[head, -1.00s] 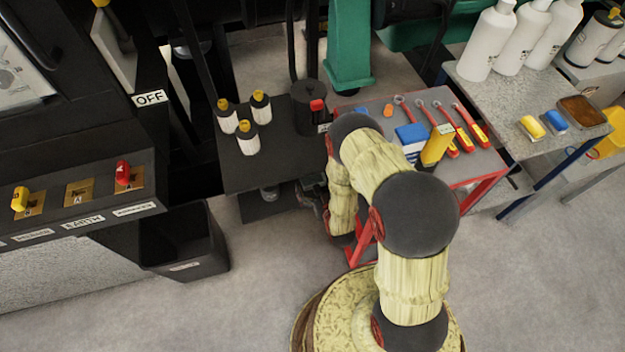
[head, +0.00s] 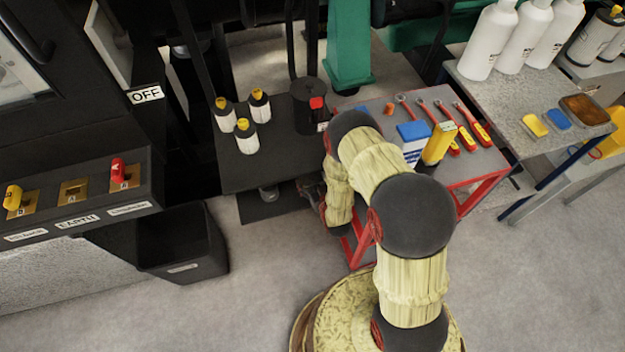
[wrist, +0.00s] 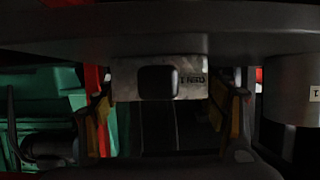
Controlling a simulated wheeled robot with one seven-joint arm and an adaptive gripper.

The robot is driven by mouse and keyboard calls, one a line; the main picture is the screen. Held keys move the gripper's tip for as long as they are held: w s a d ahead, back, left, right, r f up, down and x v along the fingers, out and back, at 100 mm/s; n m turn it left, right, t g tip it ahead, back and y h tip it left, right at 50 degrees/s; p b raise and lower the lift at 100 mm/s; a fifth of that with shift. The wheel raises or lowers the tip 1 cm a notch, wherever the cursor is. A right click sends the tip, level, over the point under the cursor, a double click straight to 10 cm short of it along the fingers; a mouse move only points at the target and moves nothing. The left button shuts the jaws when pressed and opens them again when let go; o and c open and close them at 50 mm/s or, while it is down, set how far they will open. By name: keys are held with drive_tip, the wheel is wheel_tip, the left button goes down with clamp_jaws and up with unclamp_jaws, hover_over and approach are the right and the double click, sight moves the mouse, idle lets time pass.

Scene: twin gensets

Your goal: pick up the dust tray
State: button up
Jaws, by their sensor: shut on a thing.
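My gripper (wrist: 168,112) shows in the wrist view with one finger at the left and one at the right, set wide apart. Between them is a pale grey metal piece with a dark square in its middle and a small upside-down label, which I take to be the dust tray (wrist: 195,88). The fingers are shut on it. The label is too small to read surely, and the rest of the piece is dark or hidden. In the head view my gripper (head: 312,194) is low beside the black stand, mostly hidden by its shadow and my arm.
The black stand (head: 240,178) carries several small bottles and a black can (head: 308,105). A red cart (head: 482,180) with tools stands close right of my arm. A black bin (head: 185,245) stands at left. A dark round rim (wrist: 160,30) lies close over my gripper. Floor in front is clear.

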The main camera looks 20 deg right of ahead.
drive_tip(key=c, duration=0.6)
drive_tip(key=shift+c, duration=0.2)
drive_tip(key=shift+r+p, duration=0.5)
drive_tip(key=shift+r, duration=0.35)
drive_tip(key=s+a+r+p, duration=0.6)
drive_tip(key=s+a+r, duration=0.2)
drive_tip(key=s+r, duration=0.3)
drive_tip(key=shift+s, duration=0.35)
